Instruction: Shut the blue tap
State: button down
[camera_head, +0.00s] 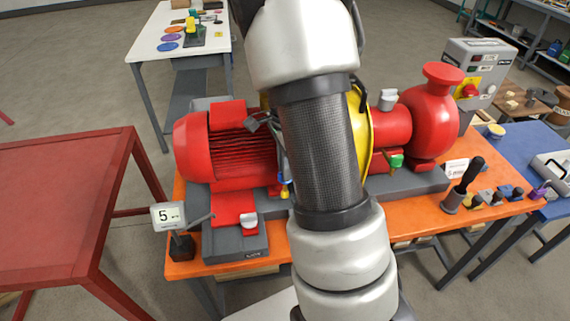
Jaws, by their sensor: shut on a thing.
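The red pump and motor unit (232,145) sits on a grey base on an orange bench (185,268). My arm stands up across the middle of the picture and covers the centre of the skid. I cannot make out my gripper; it may be behind my arm. A small blue part with yellow below it (284,191) shows at the left edge of my arm, low beside the motor. I cannot tell whether it belongs to the blue tap, or which way the tap's handle lies. A green tap (396,161) shows to the right of my arm, below the red pump (430,115).
A sign reading 5 (168,215) stands at the bench's left corner. A dark upright handle (467,180) and several small knobs stand at the right. A red table (60,190) is left, a white table (150,45) behind, and a grey control box (478,75) right.

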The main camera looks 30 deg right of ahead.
jog(key=shift+m+p, duration=0.45)
jog(key=shift+m, duration=0.65)
jog(key=c, duration=1.8)
grip_release()
jog(key=shift+o, duration=0.2)
jog(key=shift+r, duration=0.15)
